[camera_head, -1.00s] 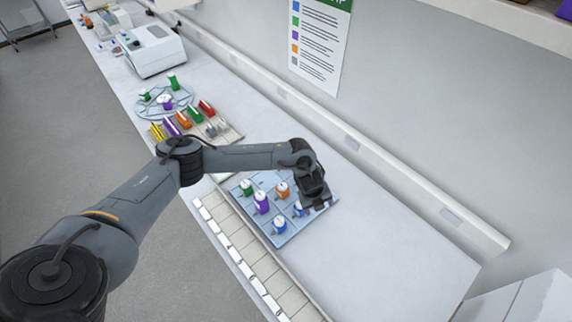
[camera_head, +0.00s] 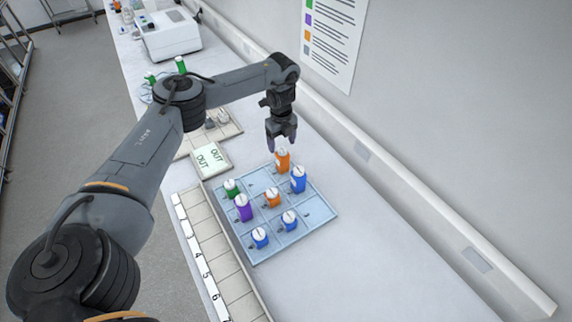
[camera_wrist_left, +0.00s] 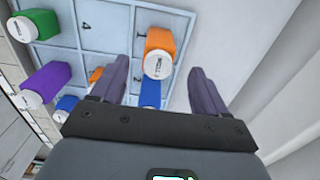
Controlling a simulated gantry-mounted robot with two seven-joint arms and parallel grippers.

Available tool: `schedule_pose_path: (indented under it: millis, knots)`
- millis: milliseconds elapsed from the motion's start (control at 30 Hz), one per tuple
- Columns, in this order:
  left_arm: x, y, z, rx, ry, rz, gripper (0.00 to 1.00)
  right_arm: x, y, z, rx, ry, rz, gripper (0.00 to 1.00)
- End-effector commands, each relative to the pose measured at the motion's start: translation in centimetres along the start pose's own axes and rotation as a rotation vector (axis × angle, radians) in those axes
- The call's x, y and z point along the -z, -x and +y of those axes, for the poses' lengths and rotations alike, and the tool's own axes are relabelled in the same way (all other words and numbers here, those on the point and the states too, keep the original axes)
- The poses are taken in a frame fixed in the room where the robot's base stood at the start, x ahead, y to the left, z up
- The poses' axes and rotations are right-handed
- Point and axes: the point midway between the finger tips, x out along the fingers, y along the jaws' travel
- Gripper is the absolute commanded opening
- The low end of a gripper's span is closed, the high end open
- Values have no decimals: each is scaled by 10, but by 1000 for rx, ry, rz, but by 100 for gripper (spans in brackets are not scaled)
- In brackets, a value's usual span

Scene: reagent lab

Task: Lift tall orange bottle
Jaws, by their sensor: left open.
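The tall orange bottle (camera_head: 282,161) stands upright in the back compartment of the light blue divided tray (camera_head: 320,215). A white label or cap shows on its top. My left gripper (camera_head: 283,143) is above it, pointing down, open and empty. In the left wrist view the orange bottle (camera_wrist_left: 158,55) lies between the two spread fingers of my left gripper (camera_wrist_left: 165,85), its white cap facing the camera, nearer the left finger. A shorter orange bottle (camera_head: 272,198) stands in the tray's middle. My right gripper is not in view.
A tall blue bottle (camera_head: 298,180) stands close beside the tall orange one. Green (camera_head: 232,188), purple (camera_head: 243,208) and shorter blue bottles (camera_head: 260,238) share the tray. The wall rail (camera_head: 362,150) runs behind. The bench right of the tray is clear.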

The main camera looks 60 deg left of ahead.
Motion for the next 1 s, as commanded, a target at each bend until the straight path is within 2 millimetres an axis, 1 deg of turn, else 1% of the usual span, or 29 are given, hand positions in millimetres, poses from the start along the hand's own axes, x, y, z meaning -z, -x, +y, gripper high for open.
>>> schedule_pose_path:
  millis: [33, 200, 367, 467, 733, 833, 1000]
  knots:
    - [0, -8, 1, -3, -1, -1, 74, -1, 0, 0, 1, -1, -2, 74]
    - [1, -26, 0, -2, 0, 0, 74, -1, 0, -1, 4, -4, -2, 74]
    - [1, -33, 0, 0, -1, -1, 74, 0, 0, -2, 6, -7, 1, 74]
    - [2, -41, 0, -1, -2, -2, 74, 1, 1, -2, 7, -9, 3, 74]
    - [5, -75, 0, -2, 0, -1, 74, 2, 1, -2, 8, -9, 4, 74]
    - [5, -82, 0, -1, -1, -1, 74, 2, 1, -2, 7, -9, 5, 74]
    - [5, -84, 0, 0, -1, -1, 74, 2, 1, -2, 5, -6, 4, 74]
